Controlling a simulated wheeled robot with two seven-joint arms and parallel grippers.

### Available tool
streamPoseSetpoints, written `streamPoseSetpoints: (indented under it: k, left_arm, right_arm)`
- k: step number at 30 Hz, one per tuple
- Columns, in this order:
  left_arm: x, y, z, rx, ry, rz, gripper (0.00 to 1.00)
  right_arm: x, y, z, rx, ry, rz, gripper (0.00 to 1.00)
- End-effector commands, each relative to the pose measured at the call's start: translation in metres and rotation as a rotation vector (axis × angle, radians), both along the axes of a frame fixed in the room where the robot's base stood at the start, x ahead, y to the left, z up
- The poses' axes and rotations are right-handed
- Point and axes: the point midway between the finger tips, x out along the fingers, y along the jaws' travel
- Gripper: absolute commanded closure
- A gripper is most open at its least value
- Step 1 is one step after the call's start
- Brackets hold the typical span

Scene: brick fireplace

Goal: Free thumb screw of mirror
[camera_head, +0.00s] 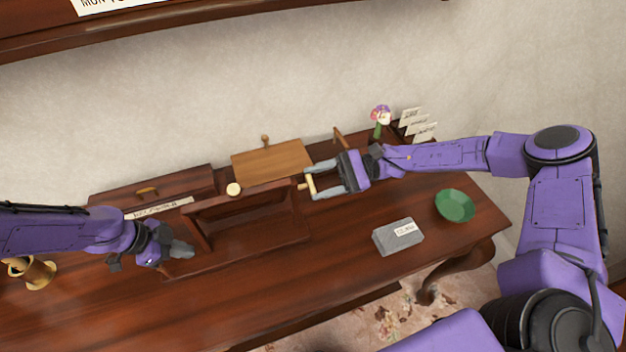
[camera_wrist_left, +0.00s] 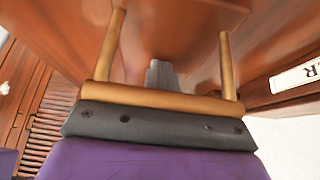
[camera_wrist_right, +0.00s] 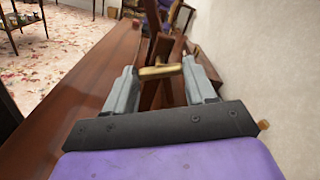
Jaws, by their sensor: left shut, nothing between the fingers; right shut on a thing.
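The mirror seems to be the tan wooden panel (camera_head: 272,160) tilted back in a dark wooden stand (camera_head: 255,233) on the desk; its reflecting face cannot be made out. A brass thumb screw (camera_head: 311,186) sits at the stand's right post. It also shows in the right wrist view (camera_wrist_right: 160,71). My right gripper (camera_head: 318,181) is shut on this screw, coming from the right. My left gripper (camera_head: 186,251) is shut and empty by the stand's lower left. In the left wrist view, a brass handle (camera_wrist_left: 160,98) crosses before the palm, with the fingertips beyond it, between its posts.
A green bowl (camera_head: 455,206) and a grey labelled block (camera_head: 398,236) stand on the desk's right part. A flower (camera_head: 381,115) and cards (camera_head: 418,124) stand behind my right arm. A brass vessel (camera_head: 36,274) stands far left. The desk's front middle is clear.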

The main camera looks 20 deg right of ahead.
Motion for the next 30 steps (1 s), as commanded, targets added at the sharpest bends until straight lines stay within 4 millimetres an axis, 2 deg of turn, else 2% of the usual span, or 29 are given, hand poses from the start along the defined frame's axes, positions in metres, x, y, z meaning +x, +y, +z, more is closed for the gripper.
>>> streamPoseSetpoints:
  k: [8, 30]
  left_arm:
    - [0.0002, 0.0006, -0.0009, 0.001, 0.0, 0.001, 1.0]
    - [0.0, 0.0008, -0.001, 0.001, 0.001, 0.002, 1.0]
  right_arm:
    - [-0.0009, -0.0005, -0.0018, -0.005, -0.18, 0.001, 0.75]
    - [-0.0001, -0.0006, -0.0014, -0.018, -0.856, -0.001, 0.75]
